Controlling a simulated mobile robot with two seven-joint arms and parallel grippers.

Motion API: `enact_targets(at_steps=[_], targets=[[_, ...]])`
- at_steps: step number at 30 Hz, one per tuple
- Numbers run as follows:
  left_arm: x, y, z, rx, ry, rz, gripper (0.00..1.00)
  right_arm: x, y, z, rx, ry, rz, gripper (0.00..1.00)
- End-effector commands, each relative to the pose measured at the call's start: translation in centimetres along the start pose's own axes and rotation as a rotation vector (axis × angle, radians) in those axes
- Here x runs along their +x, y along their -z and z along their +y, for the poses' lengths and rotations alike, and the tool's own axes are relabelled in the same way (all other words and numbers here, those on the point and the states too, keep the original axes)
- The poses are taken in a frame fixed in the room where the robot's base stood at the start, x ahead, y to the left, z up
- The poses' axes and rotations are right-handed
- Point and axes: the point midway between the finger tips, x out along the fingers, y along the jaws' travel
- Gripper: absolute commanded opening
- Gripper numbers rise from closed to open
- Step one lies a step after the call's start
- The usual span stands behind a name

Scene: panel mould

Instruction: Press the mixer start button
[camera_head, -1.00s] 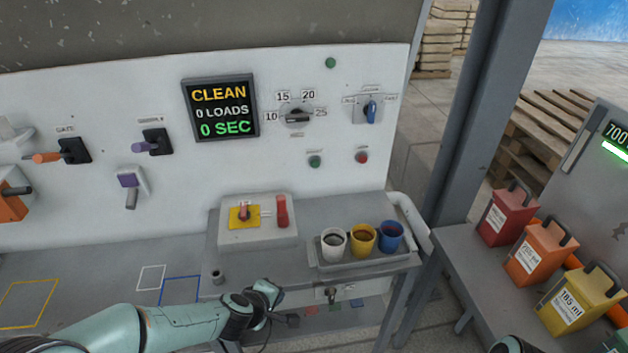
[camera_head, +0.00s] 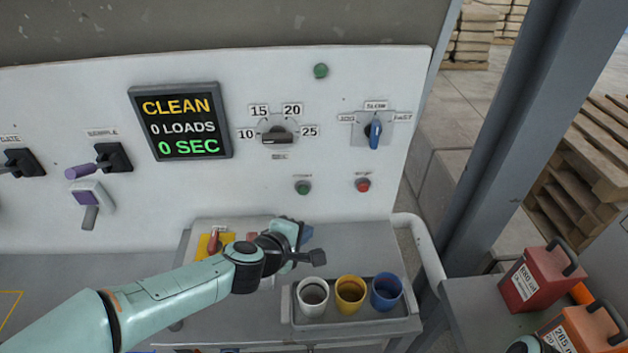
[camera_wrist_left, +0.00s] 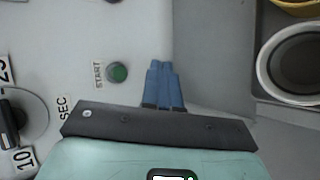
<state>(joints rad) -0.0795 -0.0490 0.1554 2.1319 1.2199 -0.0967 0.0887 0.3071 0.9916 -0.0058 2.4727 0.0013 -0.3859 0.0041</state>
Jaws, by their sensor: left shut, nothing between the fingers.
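The green start button (camera_head: 303,187) sits low on the white panel, under the timer dial. In the left wrist view the green button (camera_wrist_left: 117,71) has a START label beside it. My left gripper (camera_head: 300,226) is over the grey bench in front of the panel, below the start button. Its blue fingers (camera_wrist_left: 163,84) are shut with nothing between them, and they show to the right of the button, apart from it in that view. My right gripper is not in view.
A red button (camera_head: 363,185) is right of the start button. The dial (camera_head: 277,137) and blue selector (camera_head: 375,133) are above. A tray (camera_head: 355,324) with white, yellow and blue cups stands on the bench. My left arm partly covers a yellow-plated switch box (camera_head: 205,243).

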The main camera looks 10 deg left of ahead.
Motion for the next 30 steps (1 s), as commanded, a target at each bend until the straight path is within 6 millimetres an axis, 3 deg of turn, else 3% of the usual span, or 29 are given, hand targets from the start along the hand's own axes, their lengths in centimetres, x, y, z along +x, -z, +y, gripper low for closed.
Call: enact_targets(at_steps=[16,30], targets=[[0.4,0.3,0.4,-0.002,-0.002,-0.001,0.00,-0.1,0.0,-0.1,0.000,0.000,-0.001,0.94],[4.6,3.4,3.6,-0.002,-0.001,0.000,0.00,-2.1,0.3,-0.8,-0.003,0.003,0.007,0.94]])
